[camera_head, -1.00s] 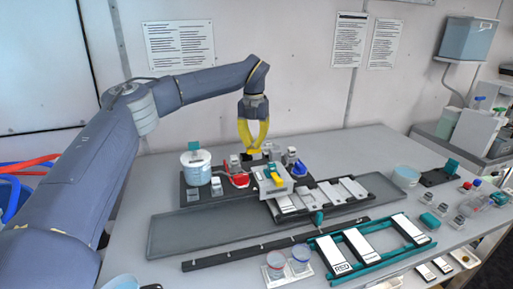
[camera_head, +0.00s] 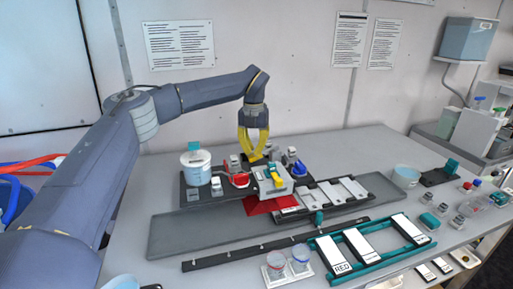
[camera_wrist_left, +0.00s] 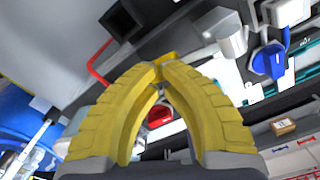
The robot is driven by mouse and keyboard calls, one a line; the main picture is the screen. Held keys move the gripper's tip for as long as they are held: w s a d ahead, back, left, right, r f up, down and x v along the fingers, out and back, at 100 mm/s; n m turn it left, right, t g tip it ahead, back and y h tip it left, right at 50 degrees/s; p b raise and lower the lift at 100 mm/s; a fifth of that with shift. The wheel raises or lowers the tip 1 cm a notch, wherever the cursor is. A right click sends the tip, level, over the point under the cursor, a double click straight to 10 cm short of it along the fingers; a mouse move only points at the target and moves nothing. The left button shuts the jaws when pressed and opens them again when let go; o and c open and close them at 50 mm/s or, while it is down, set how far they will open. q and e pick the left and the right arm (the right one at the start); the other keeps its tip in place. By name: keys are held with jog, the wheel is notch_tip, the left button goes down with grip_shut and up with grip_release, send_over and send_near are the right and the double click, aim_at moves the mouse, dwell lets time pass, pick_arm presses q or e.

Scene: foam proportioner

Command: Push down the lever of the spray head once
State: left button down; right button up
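The spray head (camera_head: 273,187) is a light grey block on the dark stand in the head view. A yellow part that looks like its lever (camera_head: 276,177) sits on top. A red patch (camera_head: 268,205) shows just below and in front of the block. My left gripper (camera_head: 254,157) points down above the back of the stand, behind and slightly left of the spray head. In the left wrist view its yellow fingers (camera_wrist_left: 162,62) meet at the tips, with nothing clearly held. Contact with the lever cannot be told. My right gripper is not in view.
A white tub (camera_head: 196,170) stands left of the gripper, and a red knob (camera_head: 240,180) is close by. A blue valve knob (camera_head: 299,168) is to the right. Grey panels (camera_head: 352,187) lie right of the spray head. A teal frame (camera_head: 370,245) lies in front.

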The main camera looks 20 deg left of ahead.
pick_arm(q)
jog(key=shift+r, duration=4)
